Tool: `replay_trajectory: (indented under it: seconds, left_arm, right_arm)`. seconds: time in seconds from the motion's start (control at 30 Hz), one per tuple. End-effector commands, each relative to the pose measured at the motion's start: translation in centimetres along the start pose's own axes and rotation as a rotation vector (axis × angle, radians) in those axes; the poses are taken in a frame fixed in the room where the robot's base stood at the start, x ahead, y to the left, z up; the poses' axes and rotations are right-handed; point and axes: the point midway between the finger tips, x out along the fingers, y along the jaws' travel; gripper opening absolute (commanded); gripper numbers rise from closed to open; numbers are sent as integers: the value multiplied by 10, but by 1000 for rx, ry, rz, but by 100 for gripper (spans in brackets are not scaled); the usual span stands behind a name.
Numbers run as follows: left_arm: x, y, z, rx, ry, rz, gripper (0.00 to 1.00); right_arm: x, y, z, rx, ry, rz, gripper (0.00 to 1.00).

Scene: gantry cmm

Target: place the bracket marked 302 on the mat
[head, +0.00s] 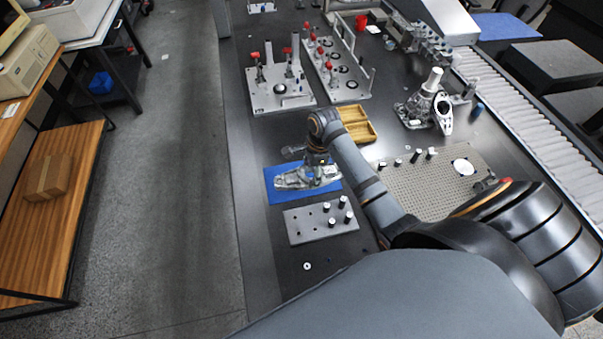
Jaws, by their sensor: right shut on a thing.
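A blue mat (275,194) lies on the dark table, left of the table's middle. A silver-grey metal bracket (297,179) is over the mat, lying lengthwise across it. My right gripper (317,172) reaches down from above and is shut on the bracket near its right part. I cannot tell whether the bracket touches the mat or is held just above it. No marking on the bracket is legible. My left gripper is not in view.
A grey plate with black-and-white pegs (310,226) sits just in front of the mat. A wooden box (357,124) stands behind it. Fixture plates with red-topped clamps (279,90) are farther back. A perforated plate (430,185) lies right, beyond my arm.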

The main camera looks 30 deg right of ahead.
Motion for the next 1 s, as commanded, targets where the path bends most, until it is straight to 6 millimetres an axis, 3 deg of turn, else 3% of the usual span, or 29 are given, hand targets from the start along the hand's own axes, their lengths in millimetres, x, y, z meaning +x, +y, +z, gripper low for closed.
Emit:
replay_trajectory:
  seconds: [0.1,0.4,0.67,0.9,1.0]
  left_arm:
    - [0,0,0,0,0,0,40]
    - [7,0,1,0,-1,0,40]
    - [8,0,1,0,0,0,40]
    - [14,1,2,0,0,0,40]
    - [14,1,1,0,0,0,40]
  right_arm:
    - [10,-24,5,1,-3,0,13]
    - [54,-57,6,0,-1,-2,13]
    - [61,-63,6,1,-1,-3,13]
    - [95,-69,3,1,-1,0,13]
    - [100,-69,2,0,0,-2,13]
